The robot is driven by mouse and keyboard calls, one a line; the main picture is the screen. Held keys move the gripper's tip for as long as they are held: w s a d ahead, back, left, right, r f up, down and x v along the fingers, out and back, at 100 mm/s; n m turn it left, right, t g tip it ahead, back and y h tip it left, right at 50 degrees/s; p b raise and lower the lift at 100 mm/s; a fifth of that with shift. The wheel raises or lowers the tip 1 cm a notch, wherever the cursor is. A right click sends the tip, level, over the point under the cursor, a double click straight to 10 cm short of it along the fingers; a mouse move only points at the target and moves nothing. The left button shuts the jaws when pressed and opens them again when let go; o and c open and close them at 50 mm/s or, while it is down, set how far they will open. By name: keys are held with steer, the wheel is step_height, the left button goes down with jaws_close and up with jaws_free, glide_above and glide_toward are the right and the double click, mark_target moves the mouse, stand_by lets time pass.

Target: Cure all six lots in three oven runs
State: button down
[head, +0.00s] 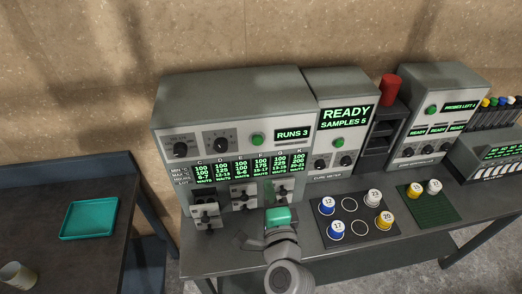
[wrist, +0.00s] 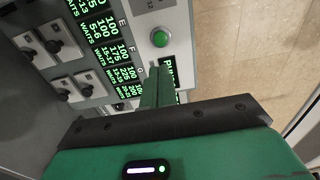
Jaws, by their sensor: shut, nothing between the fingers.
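The grey oven (head: 231,112) has two knobs, a green button (head: 257,139), a display reading RUNS 3 (head: 292,134) and a lit table of lots C, D, E, F, G and K. The readable lot entries end in WAITS. Small plates with dark knobs (head: 205,211) sit below the table. My gripper (head: 268,190) is shut and empty in front of the oven's lower right part. In the wrist view its green fingers (wrist: 160,80) point at the panel just below the green button (wrist: 160,37) and partly cover a display. Contact cannot be told.
The cure meter (head: 337,118) reads READY, SAMPLES 5. A black tray (head: 338,236) holds numbered blue, white and yellow jars. A green mat (head: 440,207) holds a yellow and a white jar. A teal tray (head: 90,218) lies on the left table.

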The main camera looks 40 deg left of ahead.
mark_target(259, 142)
steer(key=x, duration=1.3)
steer(key=shift+p, duration=0.4)
